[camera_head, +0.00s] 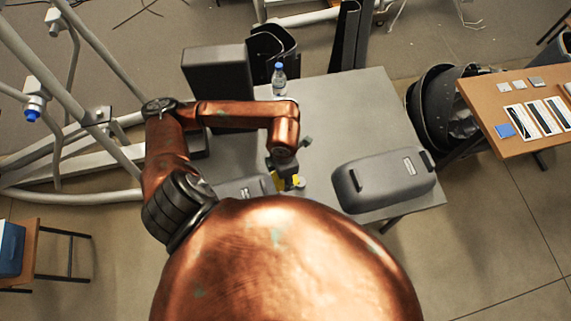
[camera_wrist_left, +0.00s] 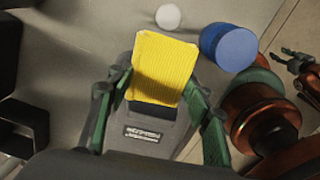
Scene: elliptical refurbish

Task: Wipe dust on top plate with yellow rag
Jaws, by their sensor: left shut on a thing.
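My left gripper (camera_head: 286,178) reaches down at the table's near side, mostly seen from above. In the left wrist view its green fingers (camera_wrist_left: 160,95) are shut on a yellow rag (camera_wrist_left: 163,62), which lies flat between them. A bit of the yellow rag (camera_head: 297,181) shows in the head view. Under the rag is a dark grey cover with a white label (camera_wrist_left: 143,134), partly hidden in the head view (camera_head: 243,189). I cannot tell whether the rag touches it. No dust can be made out. My right gripper (camera_wrist_left: 302,68) seems to show at the right edge of the wrist view; its fingers are unclear.
A second dark grey cover (camera_head: 384,181) lies on the right of the grey table (camera_head: 345,110). A water bottle (camera_head: 279,80) and a dark box (camera_head: 218,78) stand at the back left. A wooden table (camera_head: 515,88) holds small items at right. The table's middle is clear.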

